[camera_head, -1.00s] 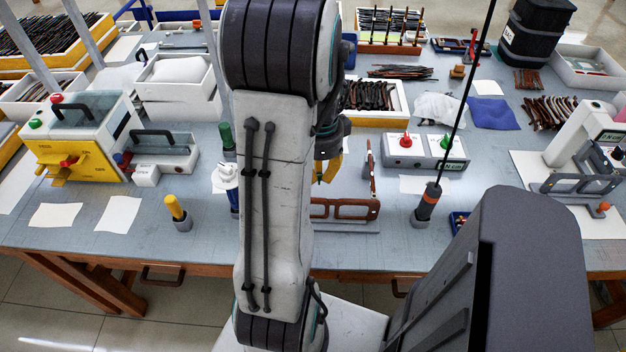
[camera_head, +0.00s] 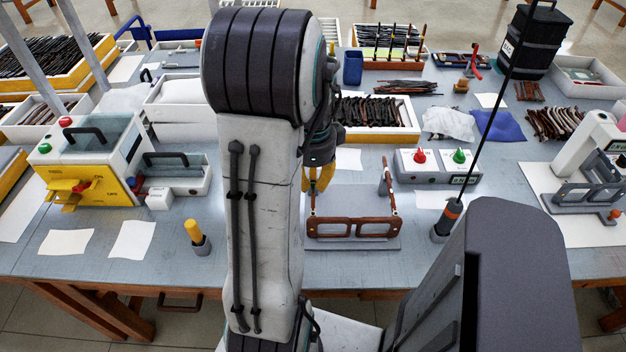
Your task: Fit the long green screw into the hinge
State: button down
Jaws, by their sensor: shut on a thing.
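The brown eyeglass frame (camera_head: 353,228) stands upright on a grey plate (camera_head: 388,242) near the table's front edge. One temple (camera_head: 389,190) rises at its right end. A thin brown piece (camera_head: 313,203) rises at its left end, just below my gripper. My gripper (camera_head: 319,186), with yellow fingers, points down above the left end of the frame. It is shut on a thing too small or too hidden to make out. I cannot see the long green screw. The hinge is too small to make out. My arm covers part of the table to the left.
A white box with red and green buttons (camera_head: 436,169) stands right of the frame. A dark post with an orange band (camera_head: 447,220) stands at the front right. A yellow-handled tool (camera_head: 194,234) stands in a holder at left. A tray of dark temples (camera_head: 377,121) lies behind.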

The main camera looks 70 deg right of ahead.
jog(key=shift+f, duration=0.2)
jog(key=b, duration=0.6)
send_over(313, 206)
jog(key=a, duration=0.2)
jog(key=shift+s+a+f, duration=0.1)
jog(key=shift+s+f, duration=0.1)
jog(key=shift+f, duration=1.45)
jog(key=shift+s+f, duration=0.2)
jog(key=shift+f, duration=1.4)
jog(key=shift+f+b, duration=0.85)
jog(key=shift+f, duration=0.2)
jog(key=c, duration=1.2)
grip_release()
jog(key=shift+c, duration=0.2)
jog(key=shift+r, duration=0.15)
jog(key=shift+r+p, duration=2.95)
jog(key=shift+r, duration=0.45)
